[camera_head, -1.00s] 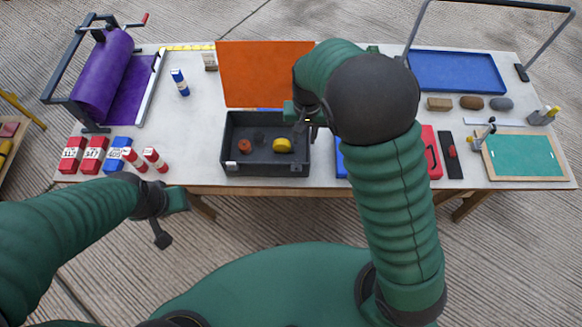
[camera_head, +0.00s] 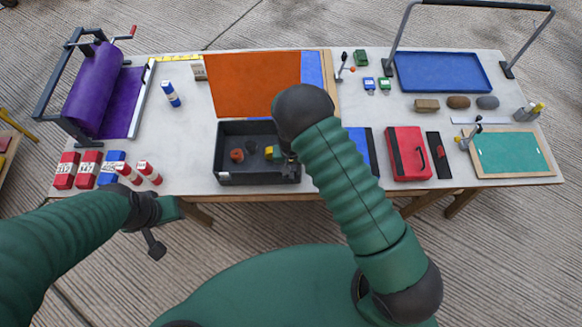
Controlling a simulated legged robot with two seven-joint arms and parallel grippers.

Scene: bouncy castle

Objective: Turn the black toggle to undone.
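A dark open case (camera_head: 232,172) with a raised orange lid (camera_head: 255,85) stands at the table's front middle. A small pale latch (camera_head: 224,177) shows on its left front. I cannot surely pick out the black toggle; the case's right front corner is covered by my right gripper. My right gripper (camera_head: 288,160) is at that corner, pointing down, partly hidden by its own arm; its fingers and any contact are too small to tell. My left gripper (camera_head: 166,228) is open and empty in front of the table's near edge.
Inside the case lie an orange-red piece (camera_head: 237,155) and a dark piece (camera_head: 251,147). Red box (camera_head: 407,153) and black strip with a red part (camera_head: 439,155) lie to the right. Red and blue blocks (camera_head: 90,170) stand at the left front. A purple roller (camera_head: 95,85) is behind them.

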